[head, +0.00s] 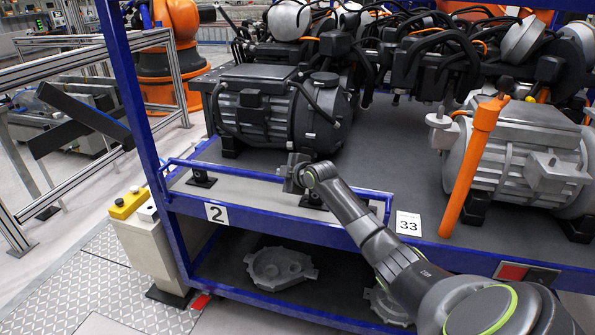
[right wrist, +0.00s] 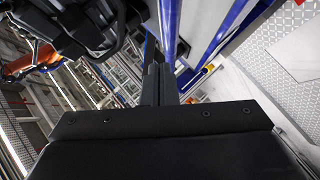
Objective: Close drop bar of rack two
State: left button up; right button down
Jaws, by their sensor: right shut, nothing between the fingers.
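Rack two has a blue frame with a "2" label (head: 215,212) on its front beam. A low blue rail (head: 228,172) runs along the shelf's front edge, with the gripper hiding part of it. An orange bar (head: 470,165) stands steeply tilted at the right of the shelf front, its top leaning right. I cannot tell for sure which of these is the drop bar. My right gripper (head: 292,172) is shut and empty at the blue rail; I cannot tell if it touches. Its closed fingers also show in the right wrist view (right wrist: 158,85). My left gripper is out of view.
A dark motor unit (head: 275,110) and a grey one (head: 520,155) stand on the shelf behind the rail. A blue post (head: 130,100) rises at the left. Grey castings (head: 280,268) lie on the lower shelf. A pedestal with a yellow top (head: 129,204) stands left of the rack.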

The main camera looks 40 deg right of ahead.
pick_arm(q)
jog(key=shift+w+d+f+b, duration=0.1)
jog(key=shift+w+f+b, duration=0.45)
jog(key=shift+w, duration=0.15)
pick_arm(e)
jog(key=v, duration=0.7)
jog(key=shift+d, duration=0.35)
jog(key=shift+r, duration=0.1)
